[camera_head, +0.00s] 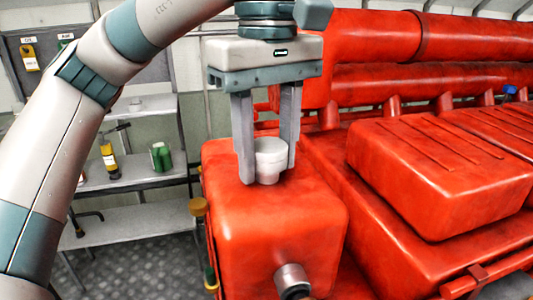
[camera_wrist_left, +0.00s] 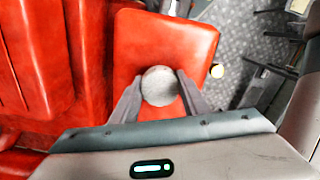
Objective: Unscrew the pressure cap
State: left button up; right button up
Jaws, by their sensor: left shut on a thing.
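The pressure cap (camera_head: 270,157) is a pale grey-white round cap on top of the red tank (camera_head: 285,225) at the front of the engine. My left gripper (camera_head: 268,165) points down over the tank, with one finger on each side of the cap, and is shut on it. In the left wrist view the cap (camera_wrist_left: 159,86) shows as a grey disc between the two fingertips (camera_wrist_left: 160,88). The cap appears upright, and its lower part meets the tank top. My right gripper is in neither view.
Red engine covers (camera_head: 440,165) and thick red pipes (camera_head: 460,85) fill the right side. A metal pipe stub (camera_head: 292,281) sticks out of the tank's front. A yellow-brown knob (camera_head: 197,206) is close to the tank's left side. Shelves (camera_head: 135,170) with a green can (camera_head: 160,156) stand behind my left arm.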

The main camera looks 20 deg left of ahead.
pick_arm(q)
jog(key=n, duration=0.8)
jog(key=shift+n, duration=0.3)
jog(key=o, duration=0.8)
jog(key=shift+o, duration=0.2)
